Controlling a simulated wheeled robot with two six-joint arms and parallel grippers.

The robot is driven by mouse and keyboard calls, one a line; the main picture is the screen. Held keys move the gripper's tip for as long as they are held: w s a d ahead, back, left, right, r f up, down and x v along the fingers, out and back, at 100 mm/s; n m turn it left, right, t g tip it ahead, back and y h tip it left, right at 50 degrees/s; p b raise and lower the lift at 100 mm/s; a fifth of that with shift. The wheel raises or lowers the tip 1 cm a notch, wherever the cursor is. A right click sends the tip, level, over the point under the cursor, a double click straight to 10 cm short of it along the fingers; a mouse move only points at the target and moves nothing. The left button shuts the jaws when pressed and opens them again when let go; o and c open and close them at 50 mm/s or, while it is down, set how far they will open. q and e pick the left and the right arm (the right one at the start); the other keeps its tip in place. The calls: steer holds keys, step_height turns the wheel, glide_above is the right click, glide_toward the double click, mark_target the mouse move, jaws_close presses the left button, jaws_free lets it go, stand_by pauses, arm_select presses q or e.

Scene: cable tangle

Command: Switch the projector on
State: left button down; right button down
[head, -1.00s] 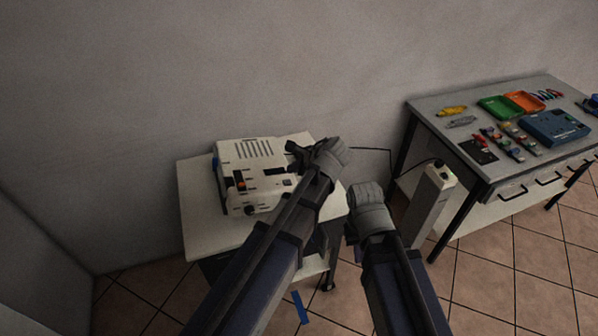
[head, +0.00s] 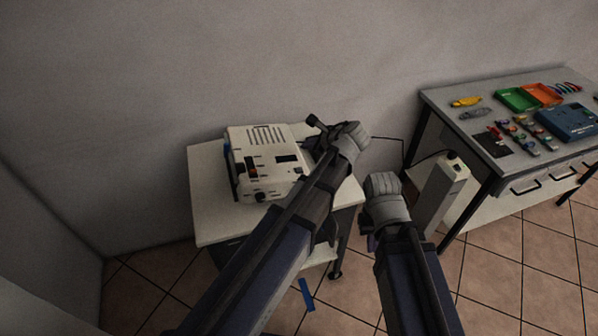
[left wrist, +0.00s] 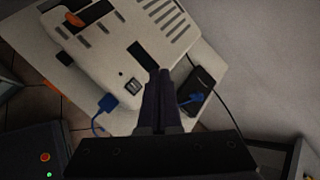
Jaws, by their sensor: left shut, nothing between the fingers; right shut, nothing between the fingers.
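The white projector (head: 265,178) stands on a small white cart, with an orange-red control (head: 252,171) on its front. In the left wrist view its casing (left wrist: 110,60) shows a small dark rocker switch (left wrist: 133,86) near the lower edge. My left gripper (head: 308,143) is by the projector's right side; in the left wrist view its fingers (left wrist: 160,75) are shut and empty, just right of the rocker switch, overlapping the casing edge. I cannot tell whether they touch. My right gripper (head: 368,232) is shut, low beside its arm, right of the cart, and mostly hidden.
A blue plug (left wrist: 108,102) is beside the projector. A black box (left wrist: 203,84) with a blue connector lies on the cart top (head: 212,215). A grey workbench (head: 440,100) with trays and parts stands at right; a pale box (head: 440,190) stands near it.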

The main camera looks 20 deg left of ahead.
arm_select(q)
steer(key=f+b, duration=0.4)
steer(key=f, duration=0.1)
steer(key=a+f+b, duration=0.1)
steer(key=f+b, duration=0.1)
steer(key=shift+s+f+b, duration=0.25)
steer(key=shift+s+b, duration=0.1)
stand_by(1.6)
steer(key=shift+a+f+b, duration=0.1)
steer(key=shift+f+b, duration=0.3)
steer(key=shift+s+f+b, duration=0.1)
steer(key=shift+f+b, duration=0.25)
steer(key=shift+b, duration=0.05)
stand_by(0.5)
steer(key=shift+r, duration=0.1)
steer(key=shift+r+p, duration=0.7)
steer(key=shift+p, duration=0.1)
steer(key=r+p, duration=0.3)
steer(key=d+r+p, duration=0.1)
steer(key=r+p, duration=0.1)
steer(key=shift+w, duration=0.3)
